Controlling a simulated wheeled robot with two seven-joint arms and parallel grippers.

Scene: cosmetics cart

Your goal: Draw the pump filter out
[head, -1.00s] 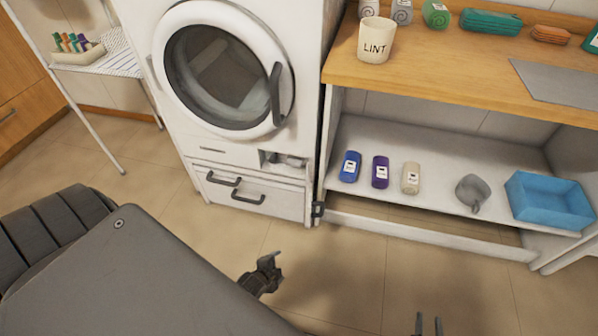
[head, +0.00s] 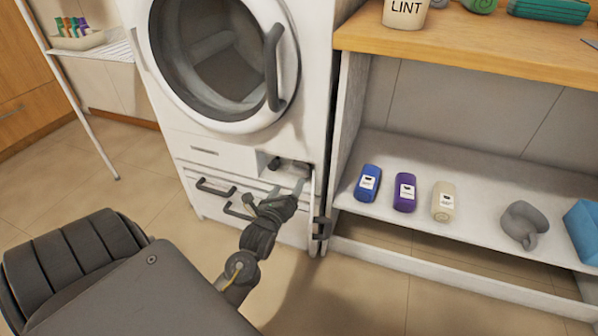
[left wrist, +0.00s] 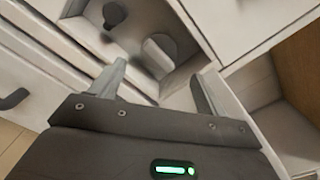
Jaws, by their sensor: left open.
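The white washing machine (head: 215,150) has an open recess (head: 264,160) low on its front, right of the small drawer label. In the left wrist view, a light grey rounded knob, which looks like the pump filter (left wrist: 160,48), sits inside the recess, with a darker part (left wrist: 110,14) beside it. My left gripper (head: 287,188) is just in front of the recess, partly covering its lower edge. Its two fingers (left wrist: 160,76) are apart, with nothing between them, short of the knob. My right gripper is not in view.
Drawer handles (head: 240,208) lie just left of my left gripper. A dark fitting (head: 322,228) is at the machine's lower right edge.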

